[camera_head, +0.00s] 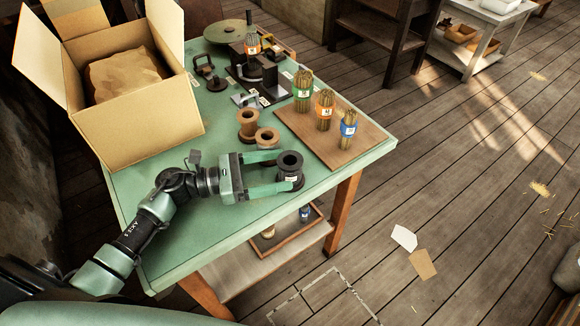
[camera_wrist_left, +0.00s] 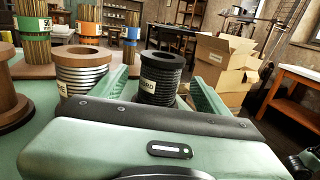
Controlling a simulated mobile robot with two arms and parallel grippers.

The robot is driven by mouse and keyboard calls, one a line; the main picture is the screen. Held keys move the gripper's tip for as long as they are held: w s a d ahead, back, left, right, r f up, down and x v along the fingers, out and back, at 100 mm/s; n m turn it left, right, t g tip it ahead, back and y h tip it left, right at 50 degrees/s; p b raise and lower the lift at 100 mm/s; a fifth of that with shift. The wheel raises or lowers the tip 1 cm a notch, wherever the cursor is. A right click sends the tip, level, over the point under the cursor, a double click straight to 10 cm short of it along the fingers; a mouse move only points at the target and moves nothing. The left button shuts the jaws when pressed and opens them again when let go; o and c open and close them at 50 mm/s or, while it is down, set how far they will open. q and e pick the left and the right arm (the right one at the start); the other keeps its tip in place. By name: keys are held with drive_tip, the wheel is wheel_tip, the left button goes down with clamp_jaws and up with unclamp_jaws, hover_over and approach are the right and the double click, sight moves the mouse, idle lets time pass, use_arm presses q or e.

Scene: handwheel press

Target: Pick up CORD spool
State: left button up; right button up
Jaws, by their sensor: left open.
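The CORD spool (camera_head: 290,170) is black with a white label and stands upright near the front right of the green table (camera_head: 205,222). In the left wrist view the spool (camera_wrist_left: 161,78) shows its label, reading CORD in part, between the two green fingers. My left gripper (camera_head: 282,173) is open, with its fingers reaching around the spool from the left, one on each side. I cannot tell whether the fingers touch it. My right gripper is not in view.
Two brown spools (camera_head: 266,139) (camera_head: 248,122) stand just behind my left gripper. Bundles of sticks with green, orange and blue bands (camera_head: 348,130) stand on a brown board (camera_head: 361,147). A large open cardboard box (camera_head: 145,135) takes the back left.

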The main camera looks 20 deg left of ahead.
sight(299, 165)
use_arm(q)
drive_tip(key=p+x, duration=0.2)
drive_tip(key=x, duration=0.3)
drive_tip(key=shift+w+d+r, duration=0.1)
drive_tip(key=shift+w+d, duration=0.35)
drive_tip(key=shift+d, duration=0.2)
drive_tip(key=c, duration=1.6)
drive_tip(key=shift+o, duration=0.2)
